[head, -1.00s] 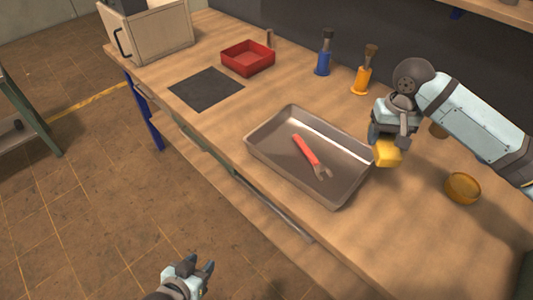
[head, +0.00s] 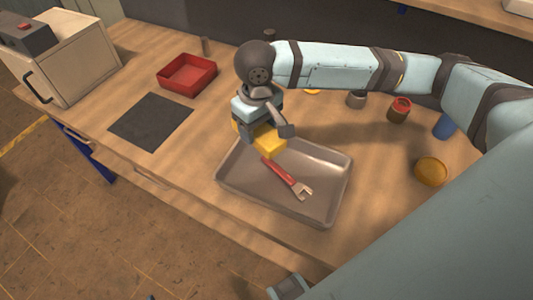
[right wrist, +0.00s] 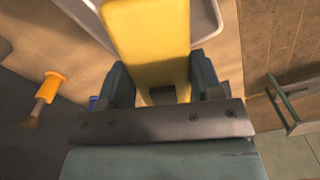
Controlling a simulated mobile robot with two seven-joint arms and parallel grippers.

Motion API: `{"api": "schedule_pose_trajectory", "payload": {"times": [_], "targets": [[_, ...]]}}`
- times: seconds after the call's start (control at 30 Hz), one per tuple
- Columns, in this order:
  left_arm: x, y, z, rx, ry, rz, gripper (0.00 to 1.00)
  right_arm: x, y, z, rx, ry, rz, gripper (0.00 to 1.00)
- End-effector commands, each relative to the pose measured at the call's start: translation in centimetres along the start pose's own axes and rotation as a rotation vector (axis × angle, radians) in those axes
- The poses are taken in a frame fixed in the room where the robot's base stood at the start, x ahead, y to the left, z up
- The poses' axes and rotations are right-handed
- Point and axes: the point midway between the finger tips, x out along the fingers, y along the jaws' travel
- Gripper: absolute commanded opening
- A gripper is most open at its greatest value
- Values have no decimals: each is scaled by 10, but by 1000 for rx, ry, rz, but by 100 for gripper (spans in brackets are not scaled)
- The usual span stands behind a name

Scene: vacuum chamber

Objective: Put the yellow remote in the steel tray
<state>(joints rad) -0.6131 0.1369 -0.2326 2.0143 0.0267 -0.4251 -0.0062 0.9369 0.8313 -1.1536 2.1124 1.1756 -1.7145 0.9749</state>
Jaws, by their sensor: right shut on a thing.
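The yellow remote (head: 269,142) is held by my right gripper (head: 262,130), which is shut on it, at the far left part of the steel tray (head: 328,208). In the head view it covers part of the tray's far rim; its exact height is hard to tell. In the right wrist view the remote (right wrist: 150,35) sticks out between the two fingers (right wrist: 162,80), with a pale tray edge (right wrist: 207,22) beside it. The tray holds a red-handled wrench (head: 287,178).
A red bin (head: 187,74) and a dark mat (head: 150,121) lie left of the tray. A beige cabinet (head: 75,60) stands at the far left. An amber bowl (head: 431,171), a blue cup (head: 445,126) and a red-topped jar (head: 399,109) stand to the right.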

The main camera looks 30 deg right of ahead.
Motion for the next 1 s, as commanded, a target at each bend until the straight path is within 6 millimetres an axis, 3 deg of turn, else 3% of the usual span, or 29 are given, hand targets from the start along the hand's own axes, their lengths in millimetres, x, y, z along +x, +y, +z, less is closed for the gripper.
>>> {"api": "schedule_pose_trajectory", "payload": {"times": [0.1,0.4,1.0], "targets": [[2,3,8,-8,-11,5,53,36,0,1,0,-5,2,29],[6,4,-1,-20,6,5,53,110,0,0,2,-2,1,29],[11,3,4,-31,0,4,53,174,0,0,0,0,1,29]]}}
